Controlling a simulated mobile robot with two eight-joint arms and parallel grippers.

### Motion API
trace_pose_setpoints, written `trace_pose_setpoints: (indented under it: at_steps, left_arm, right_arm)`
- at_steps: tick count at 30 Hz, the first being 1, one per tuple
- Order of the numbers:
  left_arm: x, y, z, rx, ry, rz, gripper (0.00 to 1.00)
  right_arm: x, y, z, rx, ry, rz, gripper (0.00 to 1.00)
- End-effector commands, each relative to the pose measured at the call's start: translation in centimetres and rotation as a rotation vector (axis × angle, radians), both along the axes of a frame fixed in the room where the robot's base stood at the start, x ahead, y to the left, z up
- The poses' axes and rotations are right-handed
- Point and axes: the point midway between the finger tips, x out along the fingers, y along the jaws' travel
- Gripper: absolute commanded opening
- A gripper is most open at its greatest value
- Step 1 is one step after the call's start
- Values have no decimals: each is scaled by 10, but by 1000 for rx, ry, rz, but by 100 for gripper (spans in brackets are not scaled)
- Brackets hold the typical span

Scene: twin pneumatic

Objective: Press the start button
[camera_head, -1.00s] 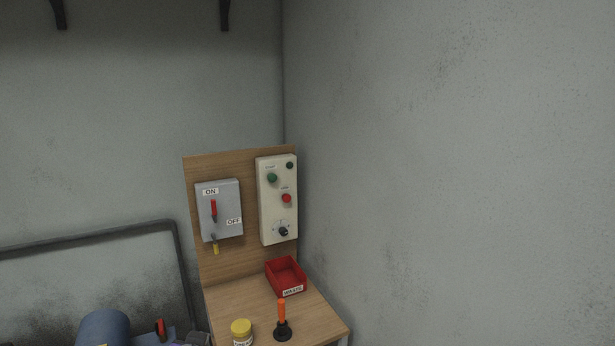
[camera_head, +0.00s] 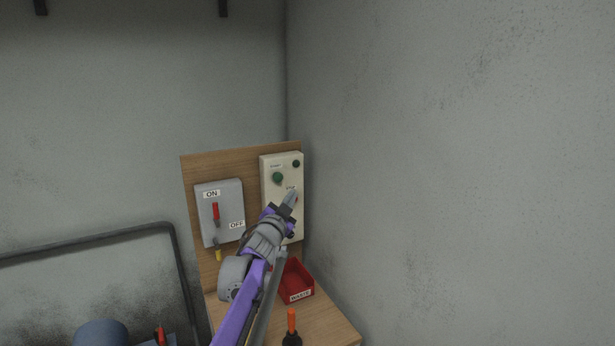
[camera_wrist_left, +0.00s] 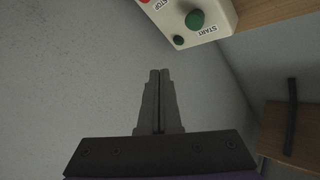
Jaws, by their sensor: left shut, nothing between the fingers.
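The green start button (camera_head: 278,177) is on the upper part of the cream control box (camera_head: 268,200), which is fixed to a wooden backboard. My left gripper (camera_head: 290,197) is shut and empty, in front of the box and lower right of the start button in the head view; it covers the red stop button and most of the box's lower part there. In the left wrist view the start button (camera_wrist_left: 195,20) and its START label show above the closed fingers (camera_wrist_left: 160,75), with clear space between. My right gripper is not seen.
A grey switch box (camera_head: 220,212) with a red lever at ON sits left of the control box. Below are a red waste bin (camera_head: 296,283) and an orange-handled tool (camera_head: 291,322) on the wooden bench. A bare wall (camera_head: 450,180) stands close on the right.

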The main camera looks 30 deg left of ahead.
Motion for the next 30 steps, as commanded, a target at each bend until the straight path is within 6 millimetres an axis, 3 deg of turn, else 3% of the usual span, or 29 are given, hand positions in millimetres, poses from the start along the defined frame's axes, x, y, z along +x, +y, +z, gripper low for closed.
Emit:
trace_pose_setpoints:
  at_steps: [17,30]
  left_arm:
    - [5,8,3,20,-11,-9,0]
    - [30,58,3,19,-11,-8,0]
  right_arm:
    - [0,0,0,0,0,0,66]
    - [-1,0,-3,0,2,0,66]
